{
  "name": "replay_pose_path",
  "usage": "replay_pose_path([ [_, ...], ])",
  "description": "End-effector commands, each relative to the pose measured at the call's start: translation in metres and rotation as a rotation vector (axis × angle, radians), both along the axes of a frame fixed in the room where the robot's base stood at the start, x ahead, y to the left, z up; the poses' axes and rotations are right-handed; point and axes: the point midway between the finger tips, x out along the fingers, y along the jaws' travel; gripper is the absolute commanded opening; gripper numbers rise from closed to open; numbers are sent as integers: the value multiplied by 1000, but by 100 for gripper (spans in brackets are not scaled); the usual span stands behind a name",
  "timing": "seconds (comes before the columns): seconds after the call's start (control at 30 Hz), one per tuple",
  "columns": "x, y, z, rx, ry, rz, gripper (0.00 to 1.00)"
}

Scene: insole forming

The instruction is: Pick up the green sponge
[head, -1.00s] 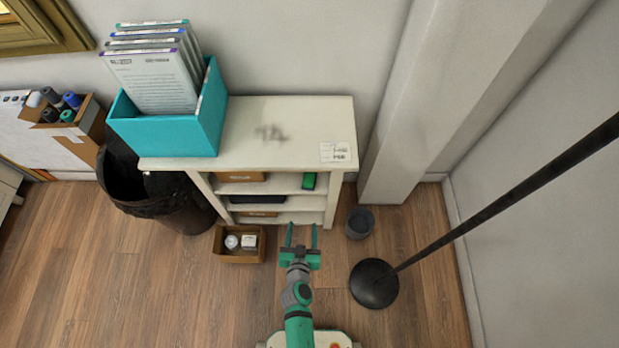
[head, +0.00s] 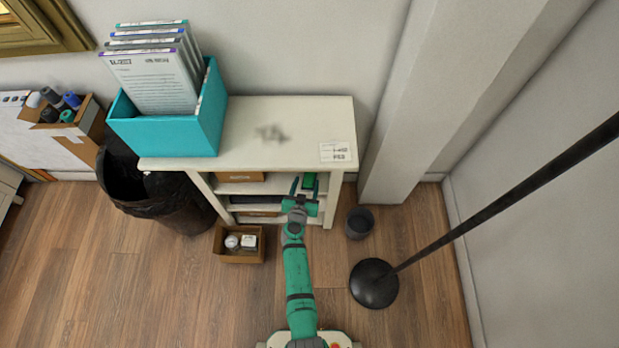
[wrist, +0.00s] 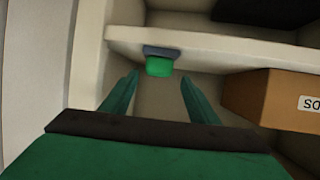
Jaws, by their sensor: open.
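The green sponge (head: 309,180) is on the upper shelf of the white shelf unit, at its right end. In the head view my gripper's fingers partly cover it. In the wrist view the sponge (wrist: 159,68) shows a green face with a grey-blue layer along one side. My gripper (head: 305,187) is open at the front of that shelf. In the wrist view its two fingers (wrist: 160,84) point towards the sponge, one on each side of its line. The sponge appears a little beyond the fingertips, with nothing held between them.
The white shelf unit (head: 290,115) has a side wall close to the sponge. A brown box (wrist: 275,100) is on the other side. A dark item (head: 258,199) lies on the shelf below. A small carton (head: 240,257), a grey bin (head: 359,223) and a black stand base (head: 374,284) are on the floor.

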Motion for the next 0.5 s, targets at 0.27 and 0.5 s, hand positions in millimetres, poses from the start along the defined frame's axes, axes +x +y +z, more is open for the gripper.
replay_pose_path([
  [0.27, 22, -7, -8, -2, 0, -1, 55],
  [0.5, 45, -12, -18, -1, 0, -1, 55],
])
